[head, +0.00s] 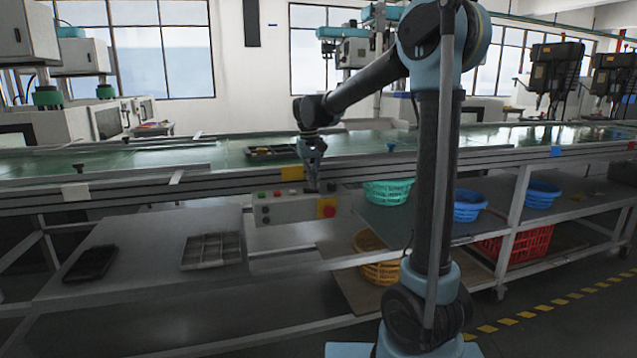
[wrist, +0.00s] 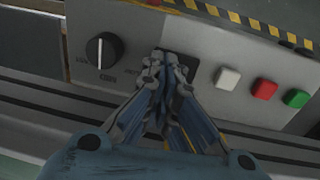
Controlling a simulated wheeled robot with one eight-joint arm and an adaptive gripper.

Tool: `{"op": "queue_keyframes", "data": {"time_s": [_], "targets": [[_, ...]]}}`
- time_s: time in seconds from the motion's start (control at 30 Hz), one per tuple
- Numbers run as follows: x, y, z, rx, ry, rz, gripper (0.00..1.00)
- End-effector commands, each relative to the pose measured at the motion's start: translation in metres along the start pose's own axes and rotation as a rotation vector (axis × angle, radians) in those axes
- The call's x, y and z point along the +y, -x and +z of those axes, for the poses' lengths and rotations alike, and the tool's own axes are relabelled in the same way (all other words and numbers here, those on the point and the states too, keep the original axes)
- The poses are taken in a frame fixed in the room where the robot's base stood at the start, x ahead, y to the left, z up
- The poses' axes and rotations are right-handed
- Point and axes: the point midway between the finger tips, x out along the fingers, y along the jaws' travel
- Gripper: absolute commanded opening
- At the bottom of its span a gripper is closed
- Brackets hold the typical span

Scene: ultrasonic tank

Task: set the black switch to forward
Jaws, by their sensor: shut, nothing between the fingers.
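In the wrist view my gripper (wrist: 170,62) is shut and empty, with its fingertips at a dark square part (wrist: 188,78) on the grey control panel. The fingers hide much of this part, so its setting cannot be read; I cannot tell whether they touch it. A round black knob (wrist: 100,50) with a white pointer line sits to the left of the fingers, apart from them. Small labels near it are too blurred to read. In the head view my gripper (head: 312,186) points down in front of the control panel (head: 290,210) under the bench edge.
White (wrist: 228,78), red (wrist: 264,89) and green (wrist: 296,98) buttons lie right of my gripper. A red stop button on yellow (head: 327,208) shows in the head view. The bench rail (head: 215,178) runs above the panel. A grey divided tray (head: 212,250) lies on the lower shelf.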

Motion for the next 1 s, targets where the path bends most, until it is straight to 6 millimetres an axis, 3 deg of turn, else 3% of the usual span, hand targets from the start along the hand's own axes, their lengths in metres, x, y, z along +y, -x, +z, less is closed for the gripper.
{"op": "queue_keyframes", "data": {"time_s": [0.6,1.0], "targets": [[-0.016,0.004,0.000,0.000,0.001,0.001,0.00],[-0.013,0.007,0.000,0.000,-0.002,0.001,0.00]]}}
